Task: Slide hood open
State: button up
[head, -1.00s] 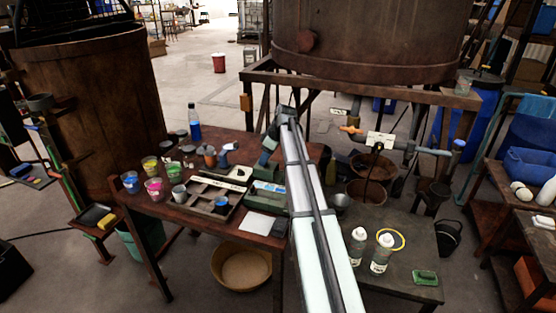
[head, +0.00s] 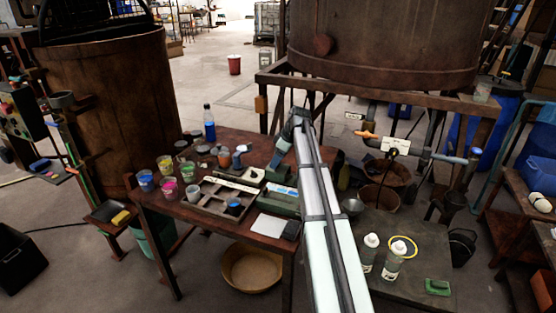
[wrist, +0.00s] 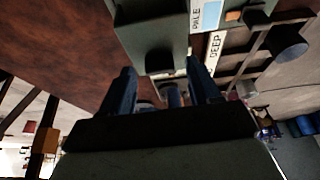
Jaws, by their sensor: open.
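A green box-like device (head: 284,201) stands on the brown table, partly hidden behind my arm; I take it to be the one with the hood. In the wrist view a grey-green housing (wrist: 150,30) with a rounded block on its underside is close beyond my fingers. Strips labelled PALE (wrist: 208,14) and DEEP (wrist: 215,48) lie beside it. My gripper (wrist: 160,88) is open, its two blue fingers apart and nothing clearly held between them. In the head view my gripper (head: 281,152) is over the table by the device. Whether a finger touches the housing I cannot tell.
A sectioned tray (head: 212,205) and several colour cups (head: 168,187) stand left on the table. A blue bottle (head: 209,124) stands at the back. A white sheet (head: 268,225) lies in front. White bottles (head: 393,262) stand on the right bench. A large vat (head: 385,45) rises behind.

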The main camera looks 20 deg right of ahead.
jog(key=v, duration=1.3)
jog(key=shift+r, duration=0.2)
